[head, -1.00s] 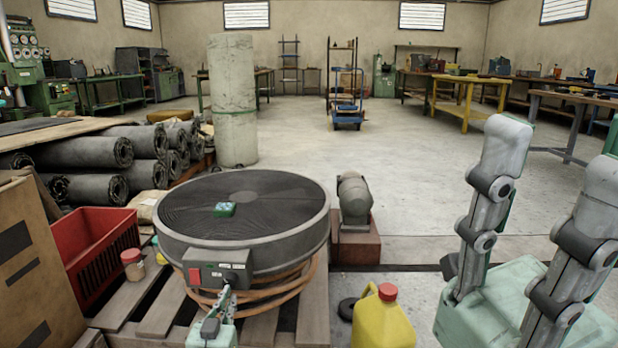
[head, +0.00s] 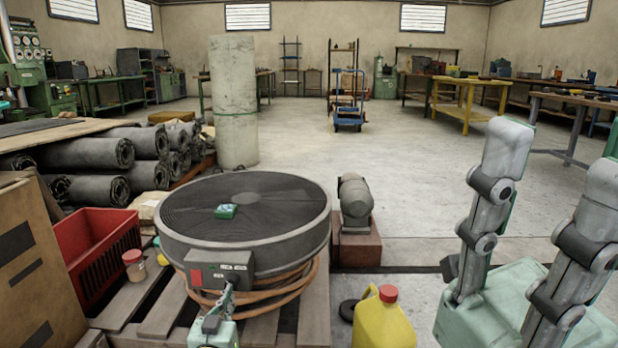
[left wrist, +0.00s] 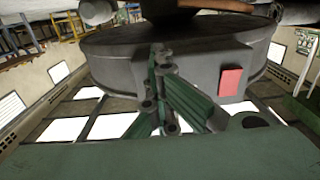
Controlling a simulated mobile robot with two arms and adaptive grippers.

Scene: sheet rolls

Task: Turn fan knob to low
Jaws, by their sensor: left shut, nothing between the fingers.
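The round fan (head: 245,215) lies flat with its dark mesh grille facing up. A grey control box (head: 236,266) with a red switch (head: 197,277) is on its near side. The fan drum (left wrist: 110,55) and red switch (left wrist: 231,82) also show in the left wrist view. My left gripper (head: 228,289) is shut and empty, its tips at the lower part of the control box. I cannot make out the knob or its setting; the fingers cover that spot. My right gripper (head: 555,160) is at the right, its two fingers raised and spread apart, empty.
The fan sits on coiled orange hose (head: 290,285) on a wooden pallet (head: 160,310). A red crate (head: 95,255) and a small jar (head: 134,265) are at left. A yellow jug (head: 383,322) and a motor (head: 355,200) stand right.

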